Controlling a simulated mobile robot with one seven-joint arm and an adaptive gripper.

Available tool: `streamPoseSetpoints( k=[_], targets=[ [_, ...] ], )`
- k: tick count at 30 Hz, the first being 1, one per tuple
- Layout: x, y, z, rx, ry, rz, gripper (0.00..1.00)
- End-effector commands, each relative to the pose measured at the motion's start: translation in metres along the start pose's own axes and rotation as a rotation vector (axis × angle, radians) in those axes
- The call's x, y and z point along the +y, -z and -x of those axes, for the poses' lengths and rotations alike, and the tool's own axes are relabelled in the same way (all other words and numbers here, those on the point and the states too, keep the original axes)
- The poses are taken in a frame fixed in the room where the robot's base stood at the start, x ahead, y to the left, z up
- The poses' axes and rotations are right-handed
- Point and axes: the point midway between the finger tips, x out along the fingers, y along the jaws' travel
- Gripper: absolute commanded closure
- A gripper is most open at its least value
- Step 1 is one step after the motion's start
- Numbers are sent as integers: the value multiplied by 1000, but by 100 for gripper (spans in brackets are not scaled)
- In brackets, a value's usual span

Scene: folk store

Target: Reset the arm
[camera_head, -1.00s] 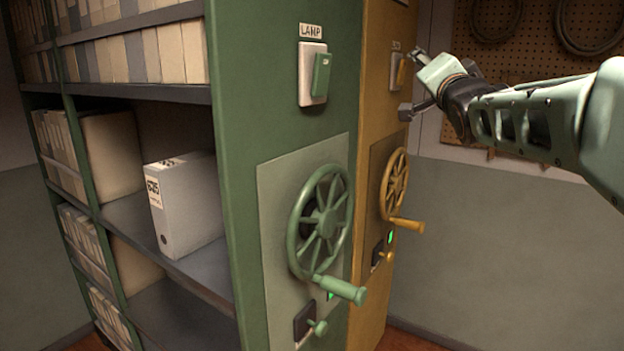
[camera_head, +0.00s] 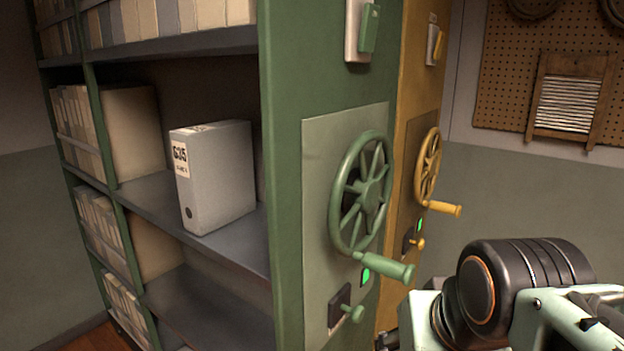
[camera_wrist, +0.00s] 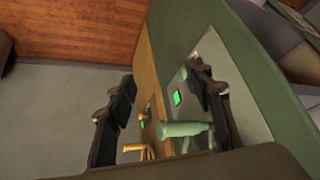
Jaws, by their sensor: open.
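My arm (camera_head: 520,290) is folded low at the bottom right of the head view, with its dark joint and pale green links close to the camera. My gripper shows in the wrist view (camera_wrist: 160,95) as two dark fingers spread apart, open with nothing between them. In that view the green handwheel's handle (camera_wrist: 185,129) and the yellow handle (camera_wrist: 135,148) show near the fingers. I cannot tell how far the fingers are from them. In the head view the gripper is mostly out of the frame.
A green shelf unit (camera_head: 290,60) with a handwheel (camera_head: 362,195) and crank handle stands in front, beside a yellow unit (camera_head: 415,90) with its own wheel (camera_head: 428,165). A grey binder (camera_head: 220,175) stands on the green unit's shelf. A washboard (camera_head: 570,100) hangs on the pegboard at right.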

Motion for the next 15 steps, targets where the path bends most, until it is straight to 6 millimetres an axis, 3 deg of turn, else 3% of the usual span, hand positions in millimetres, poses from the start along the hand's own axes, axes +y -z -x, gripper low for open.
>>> streamPoseSetpoints(
  k=[1,3,15],
  targets=[
    [-2,-43,-11,-74,-14,56,53],
    [-4,-15,25,-68,-9,57,53],
    [-7,41,113,-68,-8,54,53]
  ],
)
